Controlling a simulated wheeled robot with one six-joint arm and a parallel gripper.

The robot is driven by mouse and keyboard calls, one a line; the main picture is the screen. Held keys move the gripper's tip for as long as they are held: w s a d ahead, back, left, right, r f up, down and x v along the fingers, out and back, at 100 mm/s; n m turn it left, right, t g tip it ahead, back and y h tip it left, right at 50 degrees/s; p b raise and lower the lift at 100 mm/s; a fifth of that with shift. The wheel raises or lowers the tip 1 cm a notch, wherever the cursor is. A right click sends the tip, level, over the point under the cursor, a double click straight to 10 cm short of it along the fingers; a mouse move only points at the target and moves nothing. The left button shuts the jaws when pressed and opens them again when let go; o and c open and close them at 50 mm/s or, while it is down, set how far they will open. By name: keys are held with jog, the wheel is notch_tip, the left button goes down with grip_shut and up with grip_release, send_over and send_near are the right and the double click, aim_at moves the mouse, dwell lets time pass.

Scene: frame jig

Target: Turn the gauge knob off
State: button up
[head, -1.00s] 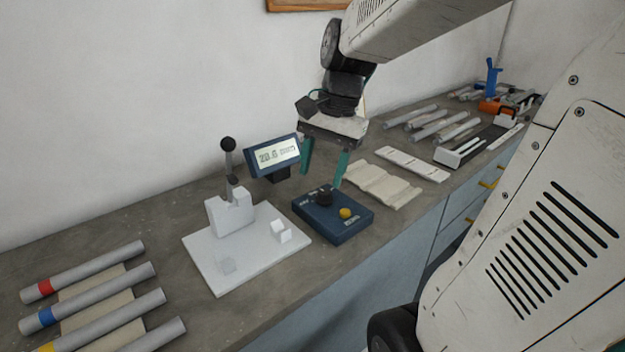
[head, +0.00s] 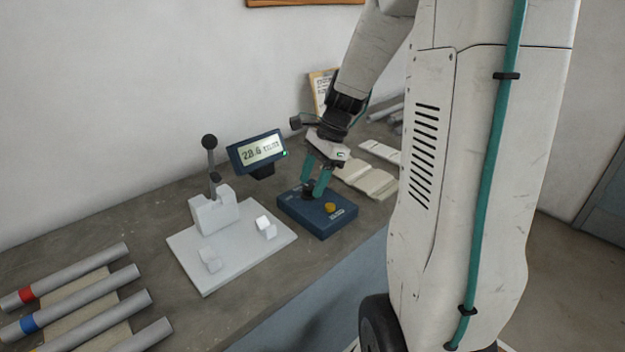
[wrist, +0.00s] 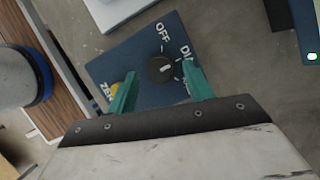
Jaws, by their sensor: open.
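The blue gauge box (head: 338,222) sits on the bench, with a black knob (head: 307,190) and a yellow button (head: 330,207) on top. In the wrist view the knob (wrist: 160,69) has a white mark; the label OFF and a partly covered label beginning DI stand around it. The mark appears to point away from OFF, toward the right. My gripper (head: 314,190) is open over the box. In the wrist view its green fingers (wrist: 159,77) stand on either side of the knob; contact cannot be told. The tilted display (head: 261,151) is lit and shows digits.
A white plate (head: 205,278) with a lever stand (head: 212,208) is left of the gauge box. Several grey tubes (head: 75,290) lie at the front left. A beige holder (head: 375,183) lies behind the box on the right.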

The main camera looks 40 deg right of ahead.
jog(key=shift+a+f, duration=0.1)
jog(key=shift+f, duration=0.1)
jog(key=c, duration=1)
jog(key=shift+o, duration=0.2)
jog(key=shift+w+n, duration=0.1)
jog(key=shift+n, duration=0.3)
jog(key=n+g, duration=0.1)
jog(key=n, duration=0.1)
jog(key=n+g, duration=0.1)
jog(key=n, duration=0.1)
jog(key=shift+w+n, duration=0.2)
jog(key=shift+n, duration=0.2)
jog(key=n+g, duration=0.1)
jog(key=n, duration=0.2)
jog(key=n+g+h, duration=0.1)
jog(key=n, duration=0.2)
jog(key=shift+w+a, duration=0.15)
jog(key=shift+w, duration=0.05)
jog(key=shift+n, duration=0.3)
